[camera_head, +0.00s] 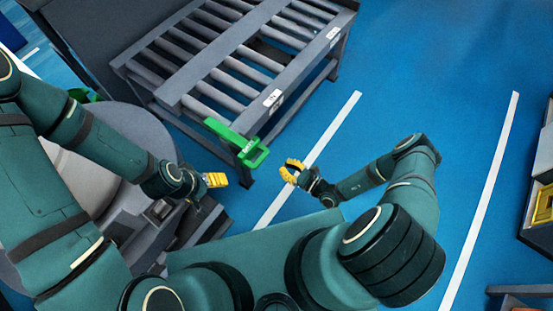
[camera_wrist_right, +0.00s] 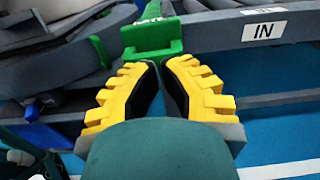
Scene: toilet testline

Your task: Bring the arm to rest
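My right gripper (camera_head: 291,171) is at the middle of the head view, over the blue floor just right of the roller rack's front corner. Its yellow fingers stand apart with a dark gap between them. In the right wrist view its fingers (camera_wrist_right: 160,75) frame an empty gap, with a green bracket beyond. My left gripper (camera_head: 216,180) is left of the rack corner, near grey machinery. Its yellow fingers look bunched from this side, and no held object shows. Both arms are bent, with the grippers in front of my body.
A grey roller rack (camera_head: 215,62) stands ahead, with a green bracket (camera_head: 240,143) at its near corner, close to both grippers. A round grey machine (camera_head: 128,125) stands behind my left arm. Blue floor (camera_head: 440,60) with white lines is open to the right. A yellow bin (camera_head: 543,205) sits at the right edge.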

